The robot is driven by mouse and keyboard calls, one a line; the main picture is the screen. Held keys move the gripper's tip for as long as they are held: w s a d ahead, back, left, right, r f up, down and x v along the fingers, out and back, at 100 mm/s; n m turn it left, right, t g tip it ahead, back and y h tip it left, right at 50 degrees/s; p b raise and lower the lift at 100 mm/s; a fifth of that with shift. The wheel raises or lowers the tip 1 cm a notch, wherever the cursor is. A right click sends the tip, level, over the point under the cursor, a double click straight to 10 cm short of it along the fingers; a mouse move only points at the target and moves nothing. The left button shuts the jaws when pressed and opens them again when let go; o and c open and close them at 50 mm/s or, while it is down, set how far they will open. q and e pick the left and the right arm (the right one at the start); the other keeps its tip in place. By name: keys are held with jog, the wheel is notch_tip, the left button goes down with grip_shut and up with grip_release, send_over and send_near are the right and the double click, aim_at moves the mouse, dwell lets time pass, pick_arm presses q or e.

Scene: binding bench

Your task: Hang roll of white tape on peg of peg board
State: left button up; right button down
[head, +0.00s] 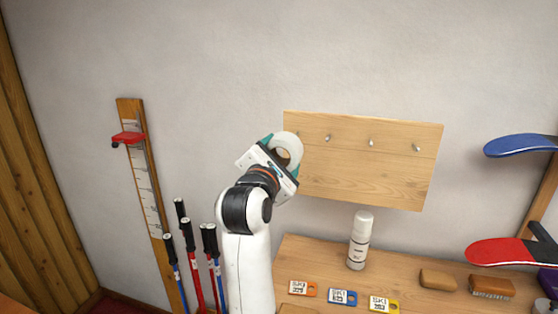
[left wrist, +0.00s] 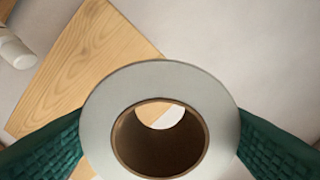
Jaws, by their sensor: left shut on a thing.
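The roll of white tape (head: 290,146) has a brown core and is held up in front of the left end of the wooden peg board (head: 360,185). In the left wrist view the roll (left wrist: 108,112) sits between the two green finger pads of my left gripper (left wrist: 160,130), which is shut on it. The peg board (left wrist: 85,60) shows behind the roll there. Metal pegs (head: 371,142) stand in a row along the board. The leftmost peg (head: 299,134) is right beside the roll; I cannot tell whether the roll touches it. My right gripper is not in view.
Below the board is a wooden bench (head: 330,271) with a white spray can (head: 360,240), several coloured tags (head: 343,297) and brushes (head: 491,287). Ski poles (head: 190,255) and a measuring board (head: 140,170) stand left. Blue and red boards (head: 515,252) jut in at right.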

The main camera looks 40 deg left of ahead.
pick_arm(q)
jog(key=shift+w+a, duration=0.2)
jog(key=shift+w, duration=0.2)
jog(key=shift+f+x, duration=0.2)
jog(key=shift+x, duration=0.65)
jog(key=shift+w+a+b, duration=0.3)
jog(key=shift+w+b, duration=0.1)
jog(key=shift+w, duration=0.1)
jog(key=x, duration=0.3)
jog(key=b+x, duration=0.1)
jog(key=x, duration=0.3)
jog(key=shift+w+a+f, duration=0.1)
jog(key=shift+w+f, duration=0.05)
jog(key=shift+f, duration=0.1)
jog(key=shift+w, duration=0.15)
jog(key=shift+f, duration=0.35)
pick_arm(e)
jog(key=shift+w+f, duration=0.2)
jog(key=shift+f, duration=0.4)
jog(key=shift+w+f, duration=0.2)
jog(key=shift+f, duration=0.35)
